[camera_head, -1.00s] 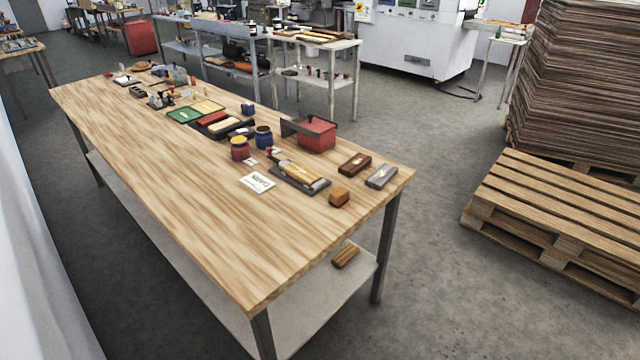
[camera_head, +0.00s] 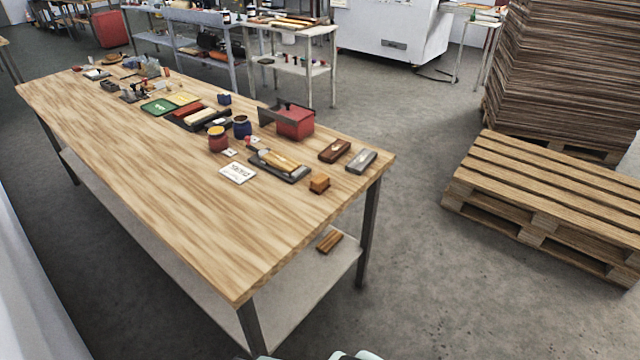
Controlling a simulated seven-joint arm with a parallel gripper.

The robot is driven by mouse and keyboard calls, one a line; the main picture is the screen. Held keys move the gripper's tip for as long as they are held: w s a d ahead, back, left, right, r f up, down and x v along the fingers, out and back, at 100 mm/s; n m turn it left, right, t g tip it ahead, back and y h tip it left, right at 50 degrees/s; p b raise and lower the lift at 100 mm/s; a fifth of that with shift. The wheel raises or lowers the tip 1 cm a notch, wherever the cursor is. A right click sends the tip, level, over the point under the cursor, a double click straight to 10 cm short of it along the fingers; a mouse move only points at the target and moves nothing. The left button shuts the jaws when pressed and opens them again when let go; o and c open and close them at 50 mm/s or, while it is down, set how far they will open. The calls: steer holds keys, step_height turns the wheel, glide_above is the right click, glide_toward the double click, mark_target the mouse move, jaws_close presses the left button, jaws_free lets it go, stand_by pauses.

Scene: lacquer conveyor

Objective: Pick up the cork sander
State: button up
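A small orange-brown block (camera_head: 319,183) sits on the wooden table (camera_head: 150,180) near its right front corner; its colour fits a cork sander. Another brown block (camera_head: 329,242) with a dark stripe lies on the lower shelf, under the right end of the table. I cannot tell for certain from this distance which is the cork sander. A dark brown block (camera_head: 335,150) and a grey block (camera_head: 361,162) lie farther back near the right edge. Only pale bits, perhaps of my arm, show at the bottom edge. My gripper's fingers are not in view.
Near the small block are a dark tray with a tan piece (camera_head: 280,165), a white card (camera_head: 237,173), a red jar (camera_head: 218,139), a blue jar (camera_head: 242,127) and a red box (camera_head: 294,122). The table's left front is clear. Pallets (camera_head: 545,200) stand right, across open floor.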

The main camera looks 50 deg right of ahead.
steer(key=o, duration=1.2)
